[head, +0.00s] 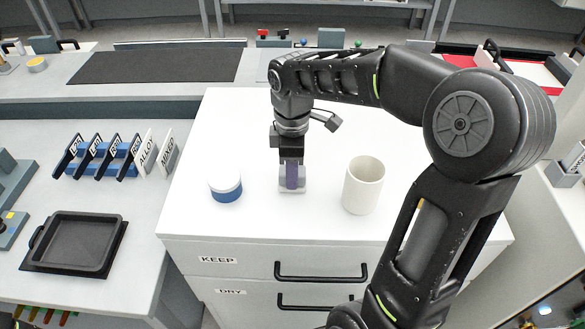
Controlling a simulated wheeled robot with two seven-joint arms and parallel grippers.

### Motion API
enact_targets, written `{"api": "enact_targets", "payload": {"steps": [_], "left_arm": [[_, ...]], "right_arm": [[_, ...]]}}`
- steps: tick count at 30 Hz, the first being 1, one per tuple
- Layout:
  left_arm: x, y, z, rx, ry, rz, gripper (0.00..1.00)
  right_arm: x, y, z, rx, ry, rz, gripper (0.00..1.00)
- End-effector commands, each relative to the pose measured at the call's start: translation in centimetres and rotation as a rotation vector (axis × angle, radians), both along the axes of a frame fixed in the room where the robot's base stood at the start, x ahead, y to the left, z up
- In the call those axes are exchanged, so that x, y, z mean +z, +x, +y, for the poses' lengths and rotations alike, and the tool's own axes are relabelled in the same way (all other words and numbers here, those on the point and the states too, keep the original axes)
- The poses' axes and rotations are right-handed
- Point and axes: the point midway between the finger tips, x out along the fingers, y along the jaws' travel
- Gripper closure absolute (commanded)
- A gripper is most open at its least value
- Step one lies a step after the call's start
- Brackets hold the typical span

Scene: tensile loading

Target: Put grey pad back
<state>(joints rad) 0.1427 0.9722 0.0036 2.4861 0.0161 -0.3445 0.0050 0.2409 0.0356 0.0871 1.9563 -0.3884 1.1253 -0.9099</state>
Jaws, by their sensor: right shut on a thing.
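My right gripper (291,163) points straight down over the white cabinet top, between a blue-and-white round tub and a cream cup. It is shut on a small purple-grey upright piece (292,178). The piece's lower end is at a small light grey block (292,188) on the cabinet top; I cannot tell whether it rests in the block or just in front of it. No separate grey pad can be made out for sure. My left gripper is not in view.
The tub (226,187) stands close on the left and the cup (363,185) close on the right. Drawers marked KEEP and DRY are below. A black tray (76,243) and a labelled rack (108,157) are on the left bench. The cabinet top (232,128) is clear behind the tub.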

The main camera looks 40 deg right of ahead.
Motion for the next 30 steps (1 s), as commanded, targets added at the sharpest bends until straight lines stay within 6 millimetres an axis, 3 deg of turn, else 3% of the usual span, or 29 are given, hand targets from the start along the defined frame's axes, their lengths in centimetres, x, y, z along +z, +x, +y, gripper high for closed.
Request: {"api": "enact_targets", "payload": {"steps": [11, 12, 20, 30], "left_arm": [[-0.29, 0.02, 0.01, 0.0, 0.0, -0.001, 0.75], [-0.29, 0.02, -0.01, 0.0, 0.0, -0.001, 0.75], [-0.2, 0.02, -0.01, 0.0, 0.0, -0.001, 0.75], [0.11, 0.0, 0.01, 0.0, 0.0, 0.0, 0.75]], "right_arm": [[-0.54, 0.0, -0.02, 0.0, -0.001, -0.001, 1.0], [-0.57, 0.0, -0.02, 0.0, -0.001, -0.001, 0.63], [-0.46, 0.0, -0.02, 0.0, -0.001, -0.001, 0.42], [-0.05, 0.0, -0.03, 0.0, -0.001, -0.001, 0.42]]}}
